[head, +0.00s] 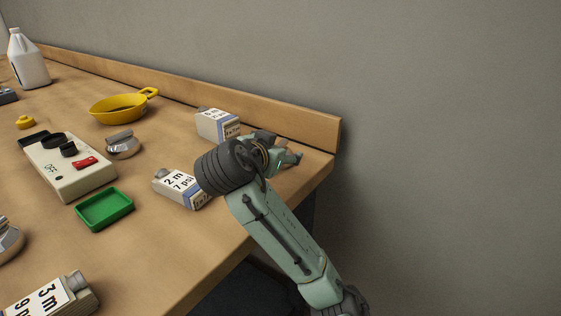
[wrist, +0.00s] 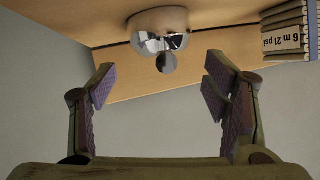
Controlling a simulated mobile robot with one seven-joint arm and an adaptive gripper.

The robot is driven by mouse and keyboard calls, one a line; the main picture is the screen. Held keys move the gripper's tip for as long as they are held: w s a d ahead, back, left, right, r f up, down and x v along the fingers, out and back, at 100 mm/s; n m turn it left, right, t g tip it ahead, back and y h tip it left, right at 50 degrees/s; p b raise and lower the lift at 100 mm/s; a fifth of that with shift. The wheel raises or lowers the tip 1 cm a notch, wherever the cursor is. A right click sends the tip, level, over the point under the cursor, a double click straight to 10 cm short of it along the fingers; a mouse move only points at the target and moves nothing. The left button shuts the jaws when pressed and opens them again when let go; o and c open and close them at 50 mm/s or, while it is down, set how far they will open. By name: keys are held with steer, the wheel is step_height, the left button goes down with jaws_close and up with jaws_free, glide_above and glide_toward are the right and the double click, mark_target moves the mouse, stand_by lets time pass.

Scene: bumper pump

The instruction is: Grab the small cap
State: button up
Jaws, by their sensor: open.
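A shiny silver cap-like piece (wrist: 160,38) with a round pale top and a small grey knob is at the top centre of the wrist view, beyond my fingertips and apart from them. My gripper (wrist: 161,82) is open and empty, its two padded fingers spread wide. In the head view my gripper (head: 286,155) is over the right end of the table, partly hidden by my wrist. That piece is not clearly seen there. Another silver cap-like piece (head: 122,146) stands left of the cartons. I cannot tell for certain which piece is the small cap.
Cartons marked 2 m (head: 176,188) and 8 m (head: 216,123) are close to my wrist; one marked 6 m (wrist: 284,40) shows in the wrist view. A green tray (head: 104,209), a grey device (head: 70,177) and a yellow pan (head: 119,109) are farther left. A wall backs the table.

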mark_target(283, 143)
steer(key=p+x, duration=0.1)
steer(key=x, duration=0.2)
steer(key=shift+r, duration=0.1)
steer(key=shift+w+d+f, duration=0.15)
steer(key=shift+w+f, duration=0.15)
steer(key=shift+w, duration=0.25)
steer(key=shift+c, duration=0.5)
jaws_close()
